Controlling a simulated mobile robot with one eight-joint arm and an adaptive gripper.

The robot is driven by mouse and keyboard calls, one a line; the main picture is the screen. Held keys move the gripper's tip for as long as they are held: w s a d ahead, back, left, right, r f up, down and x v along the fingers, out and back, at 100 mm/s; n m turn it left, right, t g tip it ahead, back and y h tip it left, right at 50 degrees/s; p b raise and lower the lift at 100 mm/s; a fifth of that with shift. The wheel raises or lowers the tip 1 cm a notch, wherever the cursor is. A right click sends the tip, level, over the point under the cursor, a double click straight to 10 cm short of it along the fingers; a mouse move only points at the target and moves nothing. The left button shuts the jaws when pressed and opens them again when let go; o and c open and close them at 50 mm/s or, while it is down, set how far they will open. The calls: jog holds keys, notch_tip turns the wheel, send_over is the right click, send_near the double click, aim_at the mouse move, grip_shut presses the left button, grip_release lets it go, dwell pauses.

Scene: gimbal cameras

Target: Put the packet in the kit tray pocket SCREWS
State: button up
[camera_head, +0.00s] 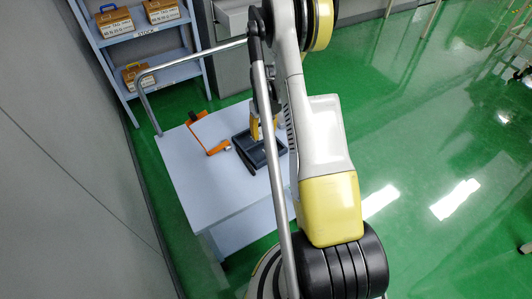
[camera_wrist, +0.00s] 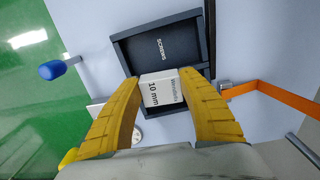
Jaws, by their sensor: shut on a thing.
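My gripper (camera_wrist: 162,78) has yellow fingers that are shut on a small white packet (camera_wrist: 165,90). The packet's printing includes "10 mm" and a word too small to read surely. The dark kit tray (camera_wrist: 123,50) lies beyond the fingertips in the wrist view, with the packet in front of its near part. The pocket marked SCREWS (camera_wrist: 180,57) looks empty where it shows. Whether the packet touches the tray cannot be told. In the head view the tray (camera_head: 243,157) is on the cart, with my gripper (camera_head: 256,131) over it; the packet is not clearly seen there.
The light blue cart (camera_head: 200,180) has a rail (camera_head: 190,66) at its back. An orange-handled item (camera_head: 212,147) lies left of the tray. A blue shelf (camera_head: 147,45) with several boxes stands behind. Open green floor lies to the right.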

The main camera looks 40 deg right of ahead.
aim_at(266, 153)
jog(key=s, duration=0.1)
jog(key=s+a+f, duration=0.1)
jog(key=s+f+b, duration=0.1)
jog(key=shift+a+f, duration=0.1)
jog(key=shift+a, duration=0.2)
notch_tip(266, 153, down, 4)
jog(key=shift+f+b, duration=0.1)
jog(key=shift+b, duration=1.05)
jog(key=o, duration=1.2)
